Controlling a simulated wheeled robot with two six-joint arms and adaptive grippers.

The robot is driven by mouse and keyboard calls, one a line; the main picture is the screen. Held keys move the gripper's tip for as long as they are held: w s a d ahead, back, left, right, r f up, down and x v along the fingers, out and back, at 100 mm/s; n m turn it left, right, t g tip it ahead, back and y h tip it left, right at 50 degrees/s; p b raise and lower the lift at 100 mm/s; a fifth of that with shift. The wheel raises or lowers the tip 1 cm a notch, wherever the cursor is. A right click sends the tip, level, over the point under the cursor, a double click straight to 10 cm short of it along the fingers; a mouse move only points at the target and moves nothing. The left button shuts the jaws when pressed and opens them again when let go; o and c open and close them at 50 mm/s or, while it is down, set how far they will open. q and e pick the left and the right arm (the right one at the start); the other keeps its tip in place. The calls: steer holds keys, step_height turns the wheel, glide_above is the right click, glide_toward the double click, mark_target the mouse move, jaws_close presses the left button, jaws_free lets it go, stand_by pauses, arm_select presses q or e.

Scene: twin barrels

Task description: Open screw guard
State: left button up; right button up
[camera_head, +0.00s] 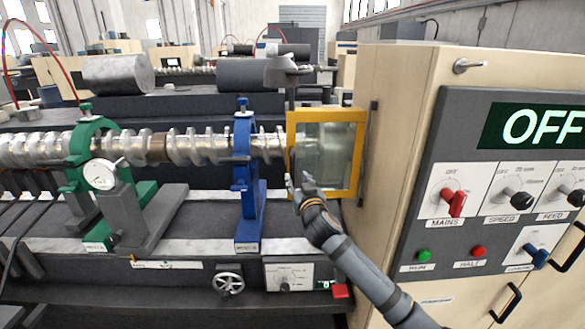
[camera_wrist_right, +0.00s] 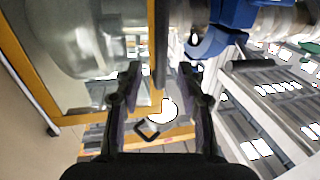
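The screw guard (camera_head: 327,112) is a clear panel in a yellow frame, standing across the right end of the long metal screw (camera_head: 205,145), beside the cabinet. My right gripper (camera_head: 297,181) is at the lower left edge of the guard frame. In the right wrist view, its two fingers (camera_wrist_right: 160,75) are spread apart. A dark upright bar (camera_wrist_right: 162,42), seemingly the guard's handle, lies along the yellow frame edge (camera_wrist_right: 150,55) and in line with the gap between the fingers. I cannot tell whether they touch it. My left gripper is not in view.
A blue support (camera_head: 246,165) and a green support (camera_head: 88,150) with a dial gauge (camera_head: 99,174) hold the screw left of the guard. The control cabinet (camera_head: 400,130) stands close on the right; its display (camera_head: 540,126) reads OFF. A handwheel (camera_head: 229,283) sits on the bed's front.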

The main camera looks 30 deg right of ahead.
mark_target(293, 171)
steer(key=p+x, duration=0.1)
steer(key=x, duration=0.4)
steer(key=shift+r, duration=0.15)
steer(key=shift+w+d+p, duration=0.2)
steer(key=shift+w+p, duration=0.2)
steer(key=shift+w, duration=0.25)
jaws_close()
